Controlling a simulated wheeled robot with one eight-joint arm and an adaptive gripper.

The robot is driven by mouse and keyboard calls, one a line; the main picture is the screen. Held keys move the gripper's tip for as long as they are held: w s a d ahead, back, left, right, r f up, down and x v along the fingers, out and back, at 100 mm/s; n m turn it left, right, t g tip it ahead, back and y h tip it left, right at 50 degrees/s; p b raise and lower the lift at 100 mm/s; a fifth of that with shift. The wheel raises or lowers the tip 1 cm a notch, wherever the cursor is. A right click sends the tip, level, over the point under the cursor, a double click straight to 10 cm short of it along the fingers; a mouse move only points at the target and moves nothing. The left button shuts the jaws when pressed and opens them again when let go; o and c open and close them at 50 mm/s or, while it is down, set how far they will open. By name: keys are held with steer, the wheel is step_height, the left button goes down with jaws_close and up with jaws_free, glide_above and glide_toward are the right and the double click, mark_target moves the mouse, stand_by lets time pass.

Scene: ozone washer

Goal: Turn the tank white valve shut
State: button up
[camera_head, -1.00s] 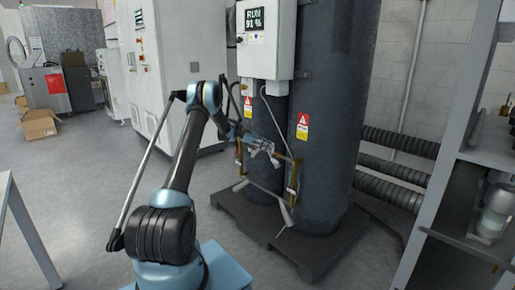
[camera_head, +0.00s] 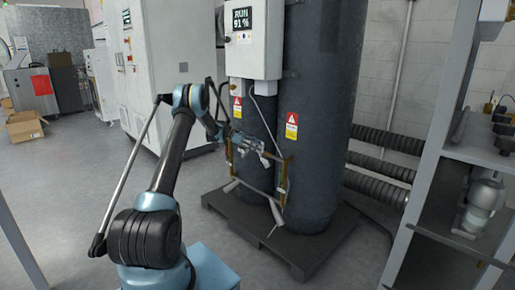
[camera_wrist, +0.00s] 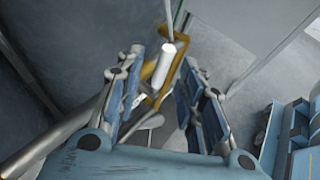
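The two dark tanks (camera_head: 320,110) stand side by side, with brass pipework (camera_head: 285,180) low on their fronts. My gripper (camera_head: 263,154) is in front of this pipework. In the wrist view its two blue fingers (camera_wrist: 165,98) are spread apart. A white cylindrical handle (camera_wrist: 164,66) shows beyond and between the fingers, close to the brass pipe (camera_wrist: 178,70); I see no finger touching it. A pale lever (camera_wrist: 150,122) also shows between the fingers. In the head view, a pale lever (camera_head: 276,214) hangs low on the right. Which pale part is the tank white valve I cannot tell.
A control box (camera_head: 254,40) reading RUN 91% hangs above the pipework. The tanks stand on a dark pallet (camera_head: 300,257). A metal shelf frame (camera_head: 428,160) is on the right, with corrugated hoses (camera_head: 385,160) behind. A white cabinet (camera_head: 170,70) stands to the left.

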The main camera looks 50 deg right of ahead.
steer(key=v, duration=1.2)
steer(key=shift+w+f, duration=0.1)
